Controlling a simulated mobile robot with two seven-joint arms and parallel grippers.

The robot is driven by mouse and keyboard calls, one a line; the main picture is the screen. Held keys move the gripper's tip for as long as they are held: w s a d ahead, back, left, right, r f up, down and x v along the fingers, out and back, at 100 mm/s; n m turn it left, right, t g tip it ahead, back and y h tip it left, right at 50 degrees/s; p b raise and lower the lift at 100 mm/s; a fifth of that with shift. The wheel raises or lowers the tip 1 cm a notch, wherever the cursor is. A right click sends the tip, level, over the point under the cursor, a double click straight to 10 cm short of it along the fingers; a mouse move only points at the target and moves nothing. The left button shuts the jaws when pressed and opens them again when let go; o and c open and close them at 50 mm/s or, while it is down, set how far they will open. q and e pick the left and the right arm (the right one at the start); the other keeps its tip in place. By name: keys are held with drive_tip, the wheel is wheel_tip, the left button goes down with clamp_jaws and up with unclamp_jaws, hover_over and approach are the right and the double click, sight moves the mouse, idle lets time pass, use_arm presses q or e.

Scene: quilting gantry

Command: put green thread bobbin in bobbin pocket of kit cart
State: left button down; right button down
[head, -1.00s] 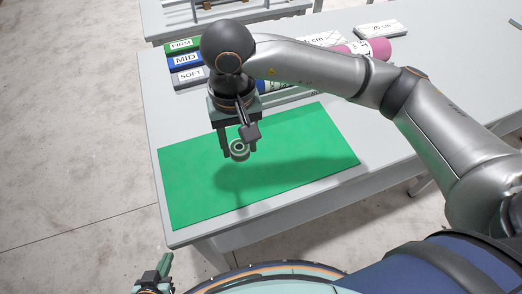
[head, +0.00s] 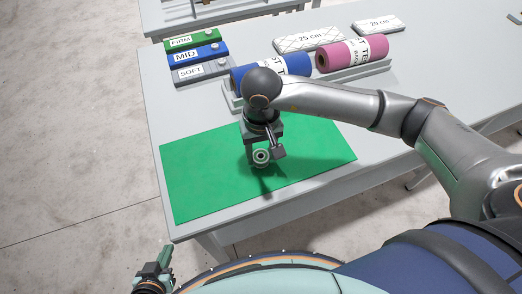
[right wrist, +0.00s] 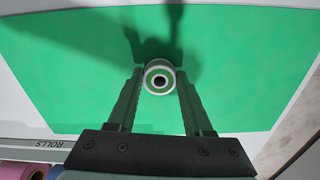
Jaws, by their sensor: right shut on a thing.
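The green thread bobbin (head: 261,156), with a pale rim and a dark centre hole, is between the fingers of my right gripper (head: 258,160). The right wrist view shows the bobbin (right wrist: 159,78) pinched at the fingertips, its round end facing the camera. It is over the green mat; I cannot tell how high. My left gripper (head: 162,266) is low at the left of the head view, away from the table, and its opening is unclear. I see neither the kit cart nor its bobbin pocket.
The green mat (head: 200,180) lies on the grey table (head: 155,95). A blue roll (head: 288,66) and a pink roll (head: 352,54) lie behind it. FIRM, MID and SOFT blocks (head: 195,56) stand at the back left. White pads (head: 308,39) lie farther back.

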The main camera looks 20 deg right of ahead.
drive_tip(key=shift+f, duration=0.15)
drive_tip(key=shift+c, duration=1.5)
unclamp_jaws()
